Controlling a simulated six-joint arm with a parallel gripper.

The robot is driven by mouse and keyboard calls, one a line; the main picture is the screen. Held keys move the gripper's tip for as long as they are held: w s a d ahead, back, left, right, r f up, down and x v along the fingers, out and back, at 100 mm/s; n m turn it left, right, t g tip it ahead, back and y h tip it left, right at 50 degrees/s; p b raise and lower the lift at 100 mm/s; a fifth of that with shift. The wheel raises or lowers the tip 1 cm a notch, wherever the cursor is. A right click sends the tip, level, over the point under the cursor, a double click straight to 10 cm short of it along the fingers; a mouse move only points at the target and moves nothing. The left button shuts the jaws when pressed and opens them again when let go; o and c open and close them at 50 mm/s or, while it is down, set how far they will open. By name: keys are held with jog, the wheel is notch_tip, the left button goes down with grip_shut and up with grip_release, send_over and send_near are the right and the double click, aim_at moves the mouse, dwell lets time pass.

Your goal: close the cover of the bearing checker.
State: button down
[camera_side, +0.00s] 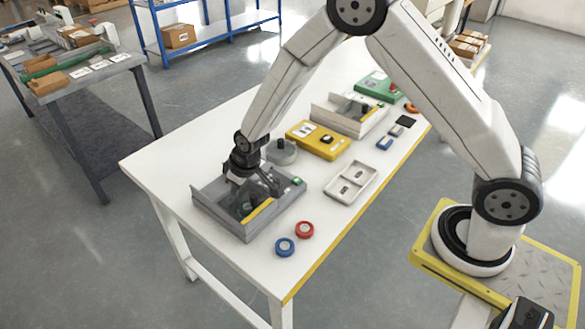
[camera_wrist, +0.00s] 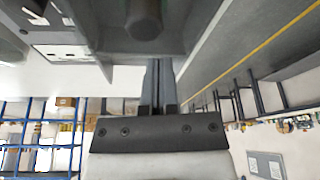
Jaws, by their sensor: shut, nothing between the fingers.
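The bearing checker appears to be the grey open-topped box (camera_side: 222,217) on the near left part of the white table, in the side view. A yellow strip and a small green patch show at its right side. I cannot clearly make out its cover or how far it stands open. My gripper (camera_side: 272,188) is shut and empty, tilted down over the box; whether it touches it is unclear. In the wrist view my gripper's fingers (camera_wrist: 157,88) are together, close below a dark grey part (camera_wrist: 105,32) with a round peg.
A grey round part with a black knob (camera_side: 282,153) stands just behind the box. A yellow case (camera_side: 318,141), another grey box (camera_side: 340,125) and a white tray (camera_side: 337,193) lie farther along. Red (camera_side: 305,229) and blue (camera_side: 285,247) rings lie near the front edge.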

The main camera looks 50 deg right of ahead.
aim_at(248, 202)
jog(key=shift+w+a, duration=0.15)
jog(key=shift+w, duration=0.3)
jog(key=shift+r, duration=0.4)
jog(key=v, duration=0.9)
jog(key=shift+s, duration=0.15)
jog(key=shift+s+r, duration=0.1)
jog(key=shift+r, duration=0.05)
jog(key=s+d+m, duration=0.1)
jog(key=s+d, duration=0.2)
jog(key=s, duration=0.3)
jog(key=s+d+r+m, duration=0.1)
jog(key=s+d, duration=0.1)
jog(key=s, duration=0.4)
jog(key=s+d+r+m+g+h, duration=0.1)
jog(key=s+d, duration=0.2)
jog(key=s, duration=0.3)
jog(key=shift+s+d+r, duration=0.2)
jog(key=shift+s+d, duration=0.05)
jog(key=shift+d, duration=0.1)
